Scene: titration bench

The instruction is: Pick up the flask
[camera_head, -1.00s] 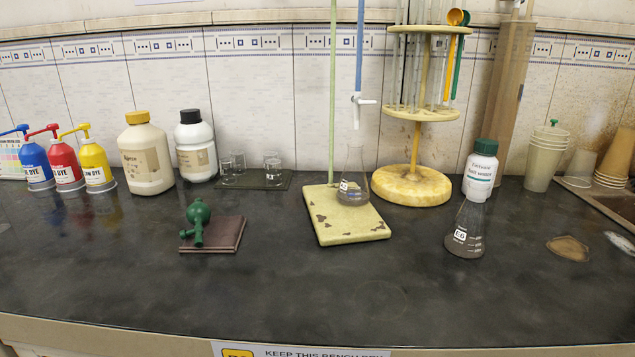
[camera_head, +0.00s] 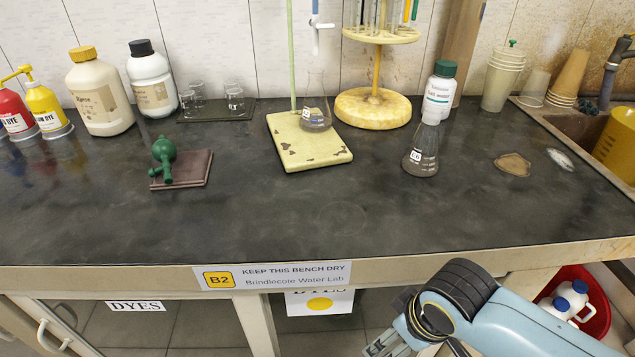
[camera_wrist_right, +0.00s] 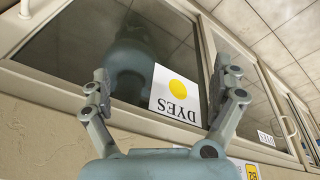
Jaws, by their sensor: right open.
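A clear conical flask (camera_head: 422,157) with a small white label stands upright on the dark bench, in front of a white bottle with a green cap. Another clear conical flask (camera_head: 316,117) stands on the pale stand base (camera_head: 315,152) under the burette. My right gripper (camera_wrist_right: 166,84) is open and empty, facing the cupboard front in the wrist view. In the head view, its arm comes in at the lower right, below the bench's front edge and apart from both flasks. My left gripper is not in view.
The bench edge (camera_head: 440,256) lies between my right arm and the flasks. A green bulb (camera_head: 163,155) rests on a brown block at left. A round yellow rack (camera_head: 373,108) stands behind. The front middle of the bench is clear.

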